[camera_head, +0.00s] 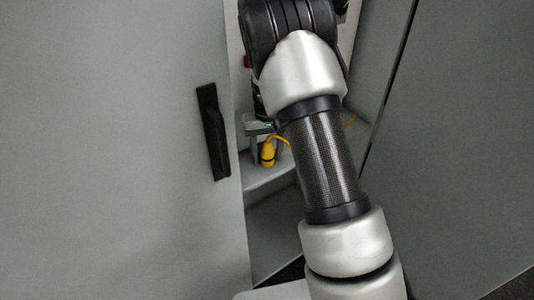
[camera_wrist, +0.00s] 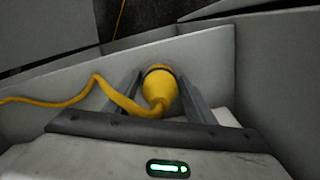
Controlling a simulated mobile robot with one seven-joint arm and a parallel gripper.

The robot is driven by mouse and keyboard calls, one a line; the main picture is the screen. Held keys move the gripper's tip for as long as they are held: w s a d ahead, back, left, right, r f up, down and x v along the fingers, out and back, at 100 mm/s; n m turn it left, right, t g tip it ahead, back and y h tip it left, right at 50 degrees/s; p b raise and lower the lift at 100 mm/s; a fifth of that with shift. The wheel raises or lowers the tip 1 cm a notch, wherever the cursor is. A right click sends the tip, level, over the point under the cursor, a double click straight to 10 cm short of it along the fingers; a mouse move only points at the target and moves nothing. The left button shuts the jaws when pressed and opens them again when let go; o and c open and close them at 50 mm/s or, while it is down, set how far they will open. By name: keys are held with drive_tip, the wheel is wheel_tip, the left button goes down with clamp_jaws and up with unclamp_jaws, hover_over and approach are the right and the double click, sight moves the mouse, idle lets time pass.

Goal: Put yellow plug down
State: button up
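The yellow plug (camera_head: 267,153) is inside the open cabinet in the head view, low and close to a grey shelf surface. In the wrist view the yellow plug (camera_wrist: 160,86) sits between the two grey fingers of my gripper (camera_wrist: 158,90), with its cable bending off to the left. The fingers stand on both sides of it and appear to touch it. In the head view my gripper (camera_head: 266,140) is small and partly hidden by my arm. Whether the plug touches the shelf is hard to tell.
The grey shelf (camera_head: 262,181) lies below the plug. A cabinet door with a black handle (camera_head: 213,132) stands at left, and a grey panel (camera_head: 455,150) stands at right. The yellow cable (camera_wrist: 48,102) trails left in the wrist view. My arm fills the gap between the panels.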

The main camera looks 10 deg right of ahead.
drive_tip(key=shift+o, duration=0.2)
drive_tip(key=shift+r, duration=0.1)
wheel_tip(320, 180, up, 12)
drive_tip(key=shift+f+p, duration=0.1)
drive_tip(key=shift+p, duration=0.5)
drive_tip(key=s+r+t, duration=0.1)
drive_tip(key=s+r, duration=0.6)
drive_tip(key=r, duration=0.2)
drive_tip(key=s+r+t, duration=0.2)
drive_tip(key=s, duration=0.9)
drive_tip(key=s+r+t, duration=0.2)
drive_tip(key=s+r, duration=0.1)
drive_tip(key=s, duration=0.8)
drive_tip(key=shift+s+d+r+t, duration=0.15)
drive_tip(key=shift+r+t, duration=0.1)
drive_tip(key=shift+t, duration=0.05)
